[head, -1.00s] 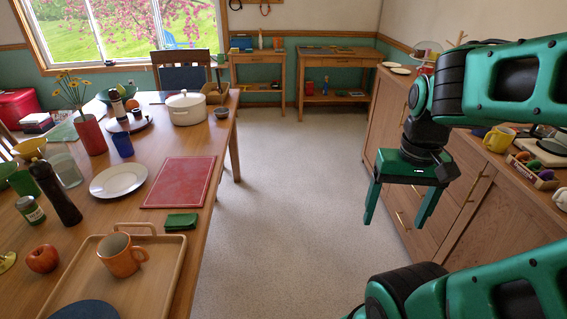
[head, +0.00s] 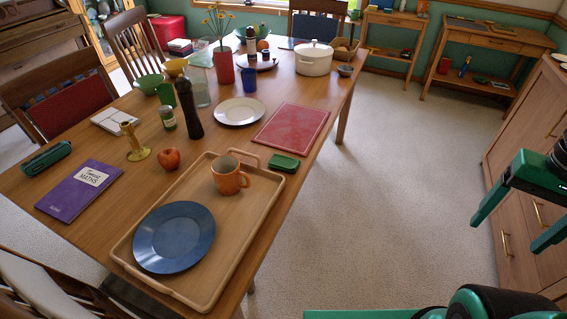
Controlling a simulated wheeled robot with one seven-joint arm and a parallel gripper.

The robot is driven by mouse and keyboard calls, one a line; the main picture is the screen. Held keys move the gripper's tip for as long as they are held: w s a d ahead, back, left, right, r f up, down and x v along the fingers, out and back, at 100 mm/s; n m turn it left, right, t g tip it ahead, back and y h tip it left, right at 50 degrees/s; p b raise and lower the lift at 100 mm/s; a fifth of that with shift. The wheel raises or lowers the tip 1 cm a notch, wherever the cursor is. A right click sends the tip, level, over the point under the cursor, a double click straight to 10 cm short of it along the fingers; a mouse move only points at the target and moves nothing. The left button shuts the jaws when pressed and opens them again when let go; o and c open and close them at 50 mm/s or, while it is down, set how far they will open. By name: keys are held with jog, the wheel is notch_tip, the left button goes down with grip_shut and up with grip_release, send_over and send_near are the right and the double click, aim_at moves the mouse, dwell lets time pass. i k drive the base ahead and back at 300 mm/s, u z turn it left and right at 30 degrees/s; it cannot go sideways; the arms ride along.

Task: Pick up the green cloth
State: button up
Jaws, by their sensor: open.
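The green cloth (head: 284,162) is a small folded dark green pad. It lies flat on the wooden table near its right edge, just below the red placemat (head: 290,126) and to the right of the wooden tray (head: 256,240). My gripper (head: 503,236) is at the right edge of the head view, over the floor and in front of the sideboard. Its two green fingers are spread apart with nothing between them. It is well to the right of the cloth and not touching it.
The tray holds an orange mug (head: 229,176) and a blue plate (head: 174,237). A white plate (head: 239,111), an apple (head: 168,159) and a dark pepper mill (head: 188,108) stand nearby. Open floor (head: 400,160) lies between the table and the sideboard (head: 525,150).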

aim_at(279, 162)
jog(key=k, duration=0.5)
jog(key=z, duration=0.8)
jog(key=i, duration=1.2)
jog(key=u, duration=1.3)
